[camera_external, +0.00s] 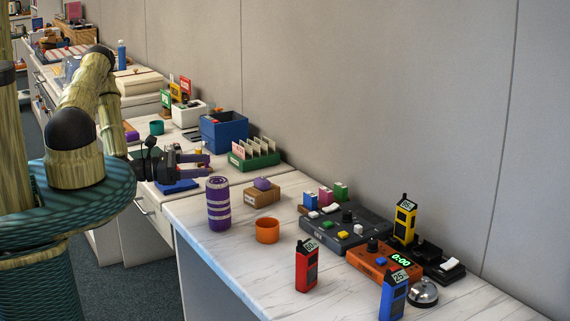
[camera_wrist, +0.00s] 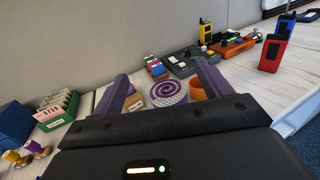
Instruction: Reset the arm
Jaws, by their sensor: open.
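My arm (camera_external: 88,85) reaches from the left over the counter in the external view. My gripper (camera_external: 206,166) is open, its jaws pointing right, with nothing seen between them. In the wrist view the two purple fingers of my gripper (camera_wrist: 160,92) stand apart. A purple and white striped cylinder (camera_external: 218,204) stands upright on the near counter, just beyond and below the fingertips. Its spiral top shows between the fingers in the wrist view (camera_wrist: 168,92). I cannot tell the exact gap between fingers and cylinder.
An orange cup (camera_external: 267,231) and a cardboard box (camera_external: 262,194) stand near the cylinder. A green card holder (camera_external: 254,161) and blue bin (camera_external: 224,132) are behind. Control boxes (camera_external: 345,230), a red handset (camera_external: 307,266) and a blue handset (camera_external: 393,296) occupy the right. A wall runs along the back.

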